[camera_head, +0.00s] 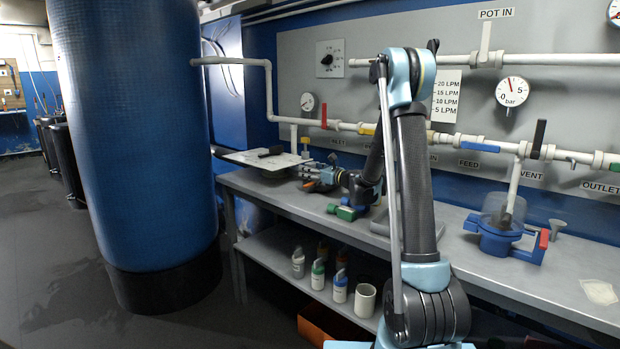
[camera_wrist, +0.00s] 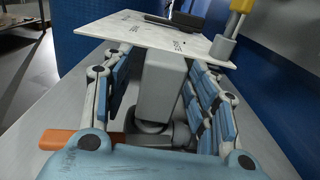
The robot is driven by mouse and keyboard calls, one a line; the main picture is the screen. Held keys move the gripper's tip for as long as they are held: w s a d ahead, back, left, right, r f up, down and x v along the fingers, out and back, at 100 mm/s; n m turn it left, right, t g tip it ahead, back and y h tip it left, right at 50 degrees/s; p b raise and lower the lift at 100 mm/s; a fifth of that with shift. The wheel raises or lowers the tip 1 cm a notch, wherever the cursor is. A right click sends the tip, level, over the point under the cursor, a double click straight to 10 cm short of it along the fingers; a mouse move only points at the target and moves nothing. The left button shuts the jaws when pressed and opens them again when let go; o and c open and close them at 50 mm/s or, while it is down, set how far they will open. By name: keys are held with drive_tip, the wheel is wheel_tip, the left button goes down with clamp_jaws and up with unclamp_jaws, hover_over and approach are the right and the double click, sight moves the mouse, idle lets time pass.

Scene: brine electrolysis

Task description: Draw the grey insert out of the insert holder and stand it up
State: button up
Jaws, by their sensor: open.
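My gripper (camera_head: 314,174) is open and low over the far left end of the bench. In the wrist view its blue-padded fingers (camera_wrist: 160,70) lie either side of a grey upright post (camera_wrist: 163,88) under a tilted-looking white plate. The post stands on a round dark grey base (camera_wrist: 150,127); I cannot tell whether it touches a finger. No part is clearly recognisable as the grey insert or the insert holder. A grey cylinder with a yellow top (camera_wrist: 223,47) is at the plate's right edge. A small grey funnel-like piece (camera_head: 557,229) stands far right on the bench.
The white plate (camera_head: 250,159) carries a black bar (camera_head: 270,151). An orange piece (camera_wrist: 58,139) lies by the left finger. A green and blue fitting (camera_head: 346,212) sits nearer on the bench. A blue-based clear pot (camera_head: 495,238) stands right.

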clamp_jaws()
drive_tip(key=shift+r, duration=1.1)
drive_tip(key=shift+r, duration=2.25)
